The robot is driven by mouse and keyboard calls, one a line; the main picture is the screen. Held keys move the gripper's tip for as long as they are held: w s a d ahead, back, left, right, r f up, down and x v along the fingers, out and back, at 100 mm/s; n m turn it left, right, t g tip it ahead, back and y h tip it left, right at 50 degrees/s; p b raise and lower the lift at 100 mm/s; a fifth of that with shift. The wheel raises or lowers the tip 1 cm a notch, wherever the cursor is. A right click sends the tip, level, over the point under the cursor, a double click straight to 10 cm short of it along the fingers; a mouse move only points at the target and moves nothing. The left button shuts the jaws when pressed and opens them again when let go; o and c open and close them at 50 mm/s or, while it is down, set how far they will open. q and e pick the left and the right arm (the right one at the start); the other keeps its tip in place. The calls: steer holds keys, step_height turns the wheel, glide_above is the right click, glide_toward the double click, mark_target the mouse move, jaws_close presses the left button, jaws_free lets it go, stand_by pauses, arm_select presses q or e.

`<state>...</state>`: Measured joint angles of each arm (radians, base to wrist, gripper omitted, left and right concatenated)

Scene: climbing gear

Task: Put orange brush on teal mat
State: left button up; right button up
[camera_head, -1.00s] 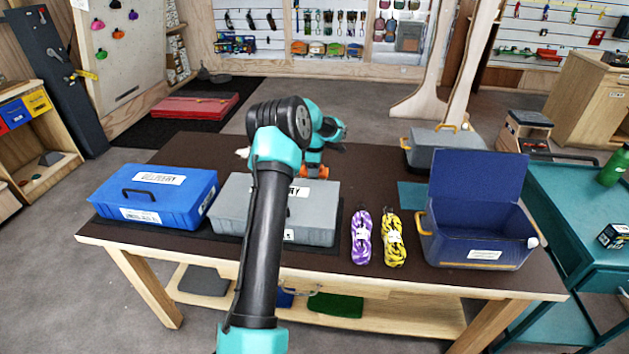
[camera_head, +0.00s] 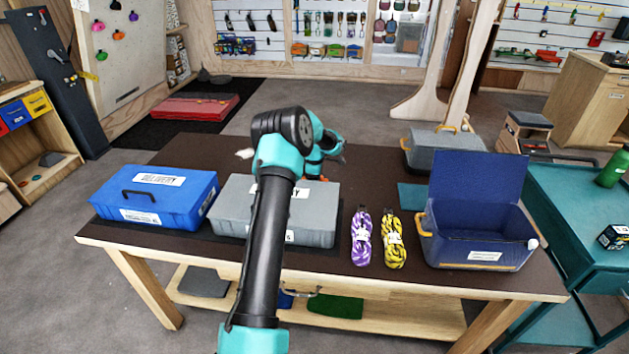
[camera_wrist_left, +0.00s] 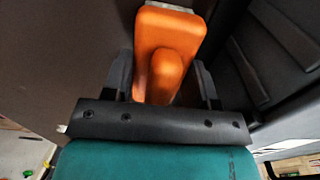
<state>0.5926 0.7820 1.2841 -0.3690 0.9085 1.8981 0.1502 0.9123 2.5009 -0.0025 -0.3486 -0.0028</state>
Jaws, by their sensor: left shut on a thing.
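The orange brush (camera_wrist_left: 170,45) is between the two dark fingers of my left gripper (camera_wrist_left: 163,80) in the left wrist view. The gripper is shut on it. In the head view my own arm and the grey case hide nearly all of the brush, and only a bit of orange shows. The teal mat (camera_head: 411,196) lies flat on the dark table right of my arm, partly hidden by the navy box. The gripper is left of the mat, apart from it. My right gripper is not in view.
On the table (camera_head: 375,170) are a blue case (camera_head: 155,205), a grey case (camera_head: 315,222), purple rope (camera_head: 361,238), yellow-black rope (camera_head: 393,242), an open navy box (camera_head: 475,235) and a grey bin (camera_head: 440,152). The tabletop between my gripper and the mat looks clear.

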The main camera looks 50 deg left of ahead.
arm_select(q)
steer(key=shift+f, duration=0.15)
steer(key=o, duration=1)
step_height(320, 180, up, 12)
steer(key=shift+r, duration=0.2)
